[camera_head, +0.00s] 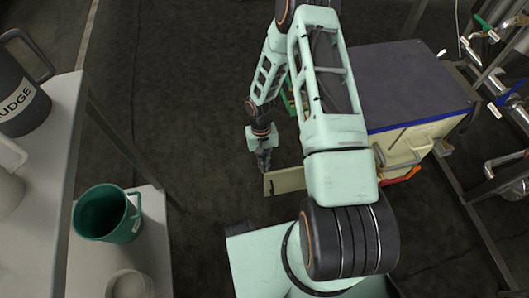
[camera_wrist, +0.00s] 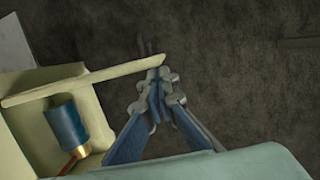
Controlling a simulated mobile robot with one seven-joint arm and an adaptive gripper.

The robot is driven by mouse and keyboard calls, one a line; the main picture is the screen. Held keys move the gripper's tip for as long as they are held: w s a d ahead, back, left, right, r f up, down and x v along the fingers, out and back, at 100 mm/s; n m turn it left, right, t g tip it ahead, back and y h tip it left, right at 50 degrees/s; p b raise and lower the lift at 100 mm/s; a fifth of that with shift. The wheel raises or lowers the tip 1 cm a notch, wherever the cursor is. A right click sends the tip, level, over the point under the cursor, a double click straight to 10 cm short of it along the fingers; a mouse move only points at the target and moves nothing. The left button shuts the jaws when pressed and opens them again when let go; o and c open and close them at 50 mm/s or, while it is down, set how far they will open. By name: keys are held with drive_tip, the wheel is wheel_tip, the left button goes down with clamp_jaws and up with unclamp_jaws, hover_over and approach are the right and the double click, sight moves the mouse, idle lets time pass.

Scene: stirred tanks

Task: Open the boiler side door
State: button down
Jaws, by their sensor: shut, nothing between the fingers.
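The boiler (camera_head: 408,85) is a cream box with a dark blue-grey top, right of my arm in the head view. Its side door (camera_head: 288,180) is a flat cream panel that stands out from the box. In the wrist view the door (camera_wrist: 85,83) shows as a long thin strip, its free end at my fingertips. Below it the cream box (camera_wrist: 88,105) is open, with a blue cylinder (camera_wrist: 65,125) inside. My gripper (camera_head: 264,165) is shut and empty beside the door's free end; it also shows in the wrist view (camera_wrist: 158,85). Contact with the door is unclear. My arm hides the hinge side.
A pale table (camera_head: 50,150) at left holds a dark mug (camera_head: 18,95). A lower shelf (camera_head: 150,235) bears a green jug (camera_head: 108,213). Metal pipes with valves (camera_head: 495,80) stand at far right. Dark floor (camera_head: 195,80) between table and boiler is clear.

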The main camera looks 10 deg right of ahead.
sight(266, 174)
drive_tip(key=s+n, duration=0.1)
drive_tip(key=s, duration=0.2)
drive_tip(key=shift+s+a+n, duration=0.15)
drive_tip(key=shift+s+n, duration=0.05)
drive_tip(key=shift+n, duration=0.1)
drive_tip(key=v, duration=1.2)
drive_tip(key=shift+a, duration=0.15)
